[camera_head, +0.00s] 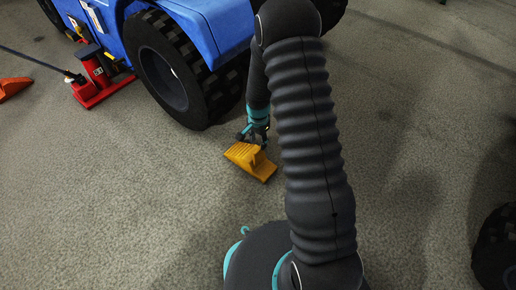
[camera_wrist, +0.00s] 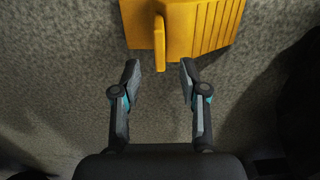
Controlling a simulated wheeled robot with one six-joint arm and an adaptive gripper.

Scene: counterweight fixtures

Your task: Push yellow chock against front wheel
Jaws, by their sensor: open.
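The yellow chock (camera_head: 250,160) lies on the floor to the lower right of the blue vehicle's front wheel (camera_head: 172,72), with a gap of bare floor between them. In the wrist view the chock (camera_wrist: 195,25) shows its ribbed face on the right and an upright handle (camera_wrist: 159,42) at its near side. My gripper (camera_head: 258,138) is low at the chock in the head view. In the wrist view its two fingers (camera_wrist: 159,75) are spread, with the handle's near end just ahead of and between the fingertips. Contact with the chock cannot be told.
A red jack (camera_head: 95,80) with a long dark handle stands left of the wheel. An orange object (camera_head: 12,88) lies at the far left edge. Another dark wheel (camera_head: 496,245) is at the lower right. The floor left of the chock is clear.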

